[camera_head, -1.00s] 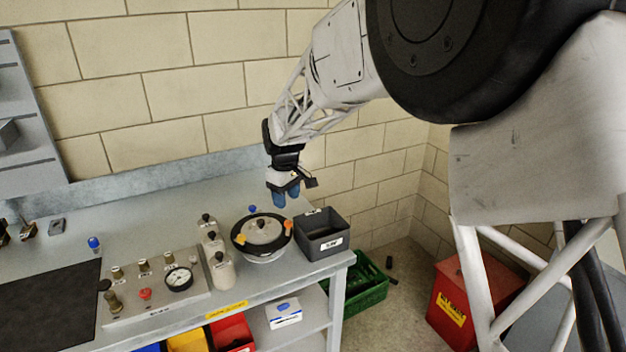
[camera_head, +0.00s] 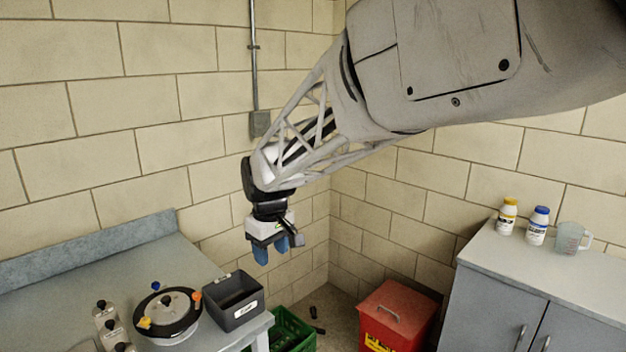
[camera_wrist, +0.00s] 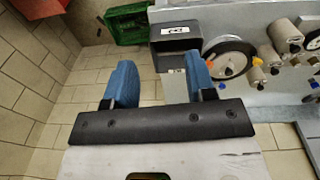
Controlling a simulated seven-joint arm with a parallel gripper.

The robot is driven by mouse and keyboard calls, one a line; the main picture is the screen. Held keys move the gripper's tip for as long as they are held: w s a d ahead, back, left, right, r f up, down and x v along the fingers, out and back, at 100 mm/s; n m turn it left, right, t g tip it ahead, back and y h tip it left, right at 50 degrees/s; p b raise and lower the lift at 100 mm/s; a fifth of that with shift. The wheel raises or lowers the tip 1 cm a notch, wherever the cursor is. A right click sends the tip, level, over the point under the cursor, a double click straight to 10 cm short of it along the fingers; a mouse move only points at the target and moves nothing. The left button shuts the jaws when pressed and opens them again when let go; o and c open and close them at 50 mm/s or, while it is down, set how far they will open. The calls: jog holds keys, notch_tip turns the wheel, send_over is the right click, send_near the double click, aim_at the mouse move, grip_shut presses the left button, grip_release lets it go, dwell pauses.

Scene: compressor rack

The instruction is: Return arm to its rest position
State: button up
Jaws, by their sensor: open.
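My gripper (camera_head: 270,250) hangs in the air with its blue fingers pointing down, in front of the brick wall and above the right end of the workbench (camera_head: 90,265). In the wrist view my gripper (camera_wrist: 160,85) shows its two blue fingers spread apart. Nothing is between the fingers. A grey bin (camera_head: 234,300) with a white label stands on the bench corner, below and left of my gripper, apart from it.
A green crate (camera_head: 292,330) and a red box (camera_head: 397,315) are on the floor. A grey cabinet (camera_head: 560,290) with bottles (camera_head: 538,226) and a jug (camera_head: 572,238) stands right.

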jog(key=s+d+r+m+t, duration=0.1)
jog(key=s+d+m, duration=0.3)
jog(key=s+d, duration=0.65)
jog(key=s+d+r+m, duration=0.2)
jog(key=s+d+m, duration=0.1)
jog(key=s+d, duration=0.8)
jog(key=s+d+f+m, duration=0.2)
jog(key=s+d+f, duration=0.1)
jog(key=s+d, duration=0.3)
jog(key=shift+s+d+f+m+t, duration=0.15)
jog(key=shift+s+f+m+t, duration=0.2)
jog(key=shift+s, duration=0.85)
